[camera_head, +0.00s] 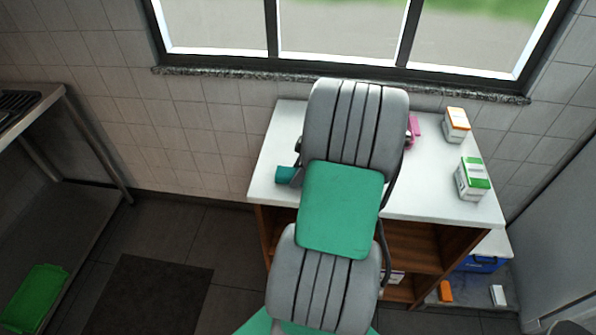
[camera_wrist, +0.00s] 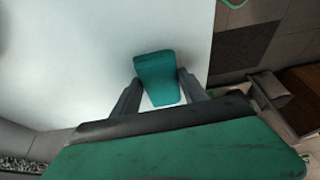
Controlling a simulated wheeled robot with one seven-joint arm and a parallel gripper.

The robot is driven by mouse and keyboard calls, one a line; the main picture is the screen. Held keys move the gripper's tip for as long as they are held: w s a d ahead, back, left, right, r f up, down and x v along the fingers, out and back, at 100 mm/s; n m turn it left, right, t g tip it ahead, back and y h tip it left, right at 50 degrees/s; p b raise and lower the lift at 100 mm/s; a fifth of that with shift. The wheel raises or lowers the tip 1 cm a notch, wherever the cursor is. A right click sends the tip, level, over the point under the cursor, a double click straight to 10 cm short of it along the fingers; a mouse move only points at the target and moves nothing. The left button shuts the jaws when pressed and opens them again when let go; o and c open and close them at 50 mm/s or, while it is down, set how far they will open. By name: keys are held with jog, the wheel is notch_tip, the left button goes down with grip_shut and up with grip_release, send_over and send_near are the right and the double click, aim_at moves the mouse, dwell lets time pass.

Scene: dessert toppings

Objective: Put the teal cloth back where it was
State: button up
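The teal cloth (camera_head: 286,175) shows as a small folded, block-like piece over the left front part of the white table, partly hidden by my arm in the head view. In the wrist view the cloth (camera_wrist: 157,78) lies between the two fingers of my gripper (camera_wrist: 160,80). The fingers are apart, one at each side of the cloth, and their tips meet its edges in the picture. Whether they press on it is unclear. Whether the cloth rests on the table or is just above it is also unclear. In the head view my gripper is hidden behind my arm.
The white table (camera_head: 440,198) carries an orange-and-white carton (camera_head: 456,125), a green-and-white carton (camera_head: 472,179) and a pink item (camera_head: 413,130) partly behind my arm. A blue container (camera_head: 482,264) stands low at the right. The table's left strip is clear.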

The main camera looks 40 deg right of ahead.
jog(key=o, duration=0.4)
jog(key=v, duration=1.2)
jog(key=w+a+r+m+h, duration=0.1)
jog(key=w+a+m, duration=0.15)
jog(key=a, duration=0.65)
jog(key=w+a+r+m, duration=0.1)
jog(key=w+a, duration=0.2)
jog(key=a, duration=0.6)
jog(key=s+a+m, duration=0.1)
jog(key=s+a, duration=0.1)
jog(key=a, duration=0.2)
jog(key=s+a+f+m+h, duration=0.1)
jog(key=s+a, duration=0.1)
jog(key=a, duration=0.3)
jog(key=s+a+m, duration=0.2)
jog(key=a, duration=0.2)
jog(key=shift+a+f+h+p, duration=0.25)
jog(key=shift+f+h+p, duration=0.15)
